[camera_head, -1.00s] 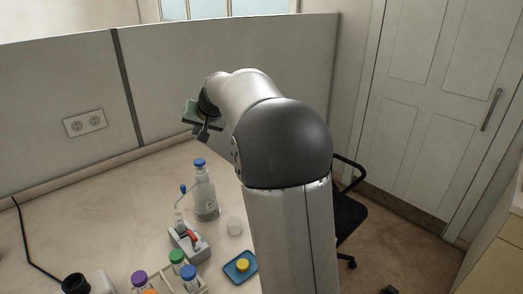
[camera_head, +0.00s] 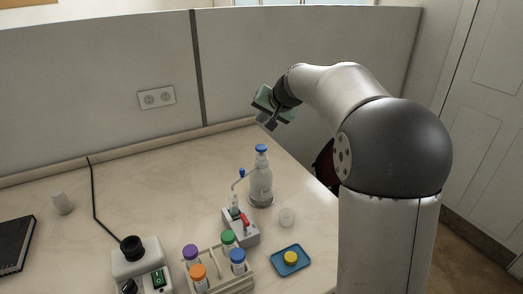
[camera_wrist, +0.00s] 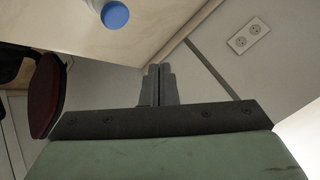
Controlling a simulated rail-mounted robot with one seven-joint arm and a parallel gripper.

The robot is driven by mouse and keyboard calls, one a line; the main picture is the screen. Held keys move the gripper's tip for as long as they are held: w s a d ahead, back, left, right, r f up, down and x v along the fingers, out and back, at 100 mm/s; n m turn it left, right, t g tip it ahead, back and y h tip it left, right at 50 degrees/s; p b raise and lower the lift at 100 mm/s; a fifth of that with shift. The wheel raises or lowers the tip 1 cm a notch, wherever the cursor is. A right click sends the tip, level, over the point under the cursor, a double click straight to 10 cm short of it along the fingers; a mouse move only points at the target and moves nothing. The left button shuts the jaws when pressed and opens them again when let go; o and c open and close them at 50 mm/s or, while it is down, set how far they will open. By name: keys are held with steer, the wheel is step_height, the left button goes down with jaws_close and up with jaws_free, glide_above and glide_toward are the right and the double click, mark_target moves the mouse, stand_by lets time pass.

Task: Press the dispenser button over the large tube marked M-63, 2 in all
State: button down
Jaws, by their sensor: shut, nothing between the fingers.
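My gripper (camera_head: 268,123) is raised near the back partition, above and behind the clear bottle (camera_head: 261,186) with a blue cap (camera_head: 261,149). In the wrist view its fingers (camera_wrist: 158,86) are together and empty, and a round blue cap (camera_wrist: 115,15) shows at the top. A small grey-white device (camera_head: 241,229) with a red part (camera_head: 244,219) stands in front of the bottle. A rack (camera_head: 232,285) holds tubes with purple (camera_head: 190,251), orange (camera_head: 198,271), green (camera_head: 228,237) and blue (camera_head: 238,255) caps. No M-63 marking is readable, and I cannot tell which part is the dispenser button.
A white apparatus (camera_head: 137,262) with a black top and green switch is at front left. The table's left middle is mostly clear.

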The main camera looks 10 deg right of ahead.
mark_target(259, 146)
step_height(259, 146, down, 7)
steer(key=b, duration=0.4)
steer(key=shift+r+b, duration=0.1)
steer(key=shift+b, duration=0.3)
stand_by(1.5)
steer(key=shift+f+b, duration=0.4)
steer(key=shift+b, duration=0.1)
steer(key=shift+f+b, duration=0.75)
steer(key=shift+f, duration=0.05)
stand_by(0.6)
steer(key=shift+r, duration=0.1)
steer(key=shift+r+p, duration=0.85)
steer(key=shift+r, duration=0.25)
steer(key=shift+r+p, duration=1.85)
steer(key=shift+r, duration=0.75)
